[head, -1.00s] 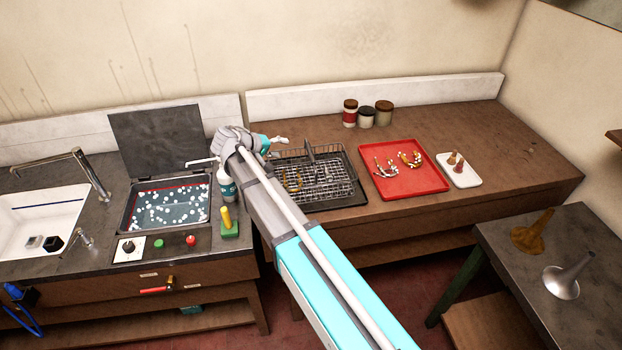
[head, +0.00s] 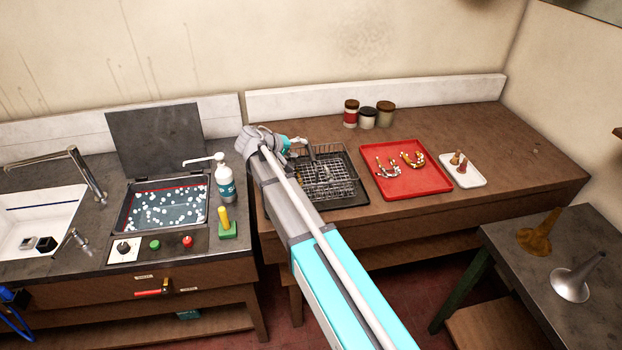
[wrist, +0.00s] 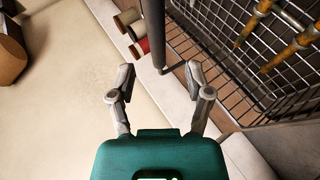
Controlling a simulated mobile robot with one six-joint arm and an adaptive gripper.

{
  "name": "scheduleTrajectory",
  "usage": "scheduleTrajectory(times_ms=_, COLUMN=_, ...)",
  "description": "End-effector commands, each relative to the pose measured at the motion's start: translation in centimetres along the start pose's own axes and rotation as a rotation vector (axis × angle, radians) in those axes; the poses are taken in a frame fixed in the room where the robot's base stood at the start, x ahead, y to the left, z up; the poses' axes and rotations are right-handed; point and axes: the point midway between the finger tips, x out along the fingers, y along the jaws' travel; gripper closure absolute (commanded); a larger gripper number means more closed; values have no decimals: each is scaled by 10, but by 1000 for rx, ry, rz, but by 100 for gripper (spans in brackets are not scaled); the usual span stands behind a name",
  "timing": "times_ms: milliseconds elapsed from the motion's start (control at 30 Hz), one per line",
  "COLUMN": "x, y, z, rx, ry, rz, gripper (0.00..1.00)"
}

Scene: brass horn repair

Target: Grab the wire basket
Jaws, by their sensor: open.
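The wire basket (head: 338,181) is dark mesh and sits on a black tray (head: 347,204) on the wooden bench. My arm hides its left part in the head view. In the wrist view the basket (wrist: 276,70) fills the upper right, with corroded brass tubes (wrist: 290,48) inside. A dark bar (wrist: 154,30), seemingly the basket's handle, points down toward the gap between my fingers. My gripper (wrist: 161,80) is open and empty, and the bar's end lies just ahead of the fingertips. In the head view my gripper (head: 306,147) is at the basket's back left.
A red tray (head: 422,193) with curved tubes lies right of the basket, then a white tray (head: 477,180). Jars (head: 368,118) stand behind. A soap bottle (head: 224,183) and an open bath (head: 165,210) are at left. Bare bench lies at right.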

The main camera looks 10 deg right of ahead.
Motion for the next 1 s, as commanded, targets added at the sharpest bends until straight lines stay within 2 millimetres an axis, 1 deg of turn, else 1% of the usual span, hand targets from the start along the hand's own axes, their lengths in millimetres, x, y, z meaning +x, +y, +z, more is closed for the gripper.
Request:
scheduleTrajectory(times_ms=167, x=4, y=0, z=1, rx=1, ry=-1, rz=0, gripper=35)
scheduleTrajectory(times_ms=267, x=13, y=0, z=3, rx=1, ry=-2, rz=0, gripper=35)
scheduleTrajectory(times_ms=433, x=33, y=1, z=7, rx=2, ry=-1, rz=0, gripper=35)
scheduleTrajectory(times_ms=600, x=48, y=1, z=6, rx=0, ry=-1, rz=0, gripper=35)
scheduleTrajectory(times_ms=733, x=52, y=2, z=6, rx=0, ry=0, rz=0, gripper=35)
scheduleTrajectory(times_ms=1000, x=52, y=3, z=6, rx=0, ry=0, rz=0, gripper=35)
